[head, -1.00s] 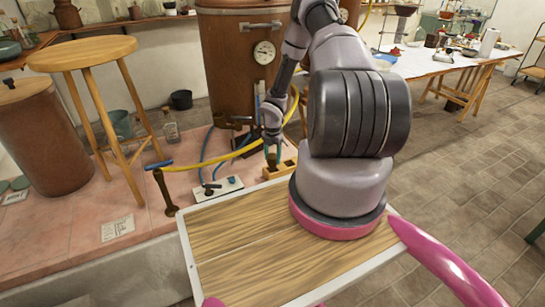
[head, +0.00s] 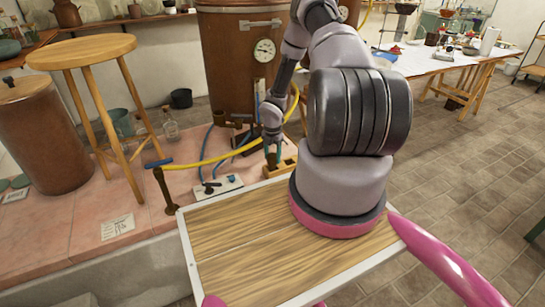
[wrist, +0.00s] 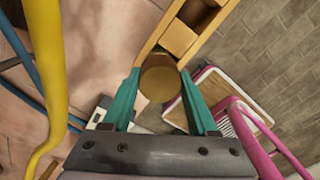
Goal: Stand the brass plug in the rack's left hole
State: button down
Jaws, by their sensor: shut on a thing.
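The brass plug (wrist: 160,83) shows in the wrist view as a round, dull gold face between the teal fingers of my gripper (wrist: 160,98). My gripper is shut on it. The wooden rack (wrist: 154,42) runs up and to the right from the plug, with square openings in its top. The plug overlaps the rack's near end in this view; I cannot tell whether it is above the hole or partly in it. In the head view my gripper (head: 272,160) is at the left part of the rack (head: 288,165); the plug is not clear there.
A yellow hose (head: 205,161) and blue tubing lie left of the rack, and the hose passes close to my gripper in the wrist view (wrist: 48,70). A white switch box (head: 222,187) stands at the front left. A copper vessel (head: 225,60) rises behind.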

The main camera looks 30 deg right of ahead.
aim_at(272, 155)
jog(key=shift+f, duration=1.4)
dwell(2.6)
jog(key=shift+r, duration=0.15)
dwell(0.3)
jog(key=shift+c, duration=0.5)
grip_release()
jog(key=shift+r, duration=0.1)
jog(key=shift+r, duration=3.35)
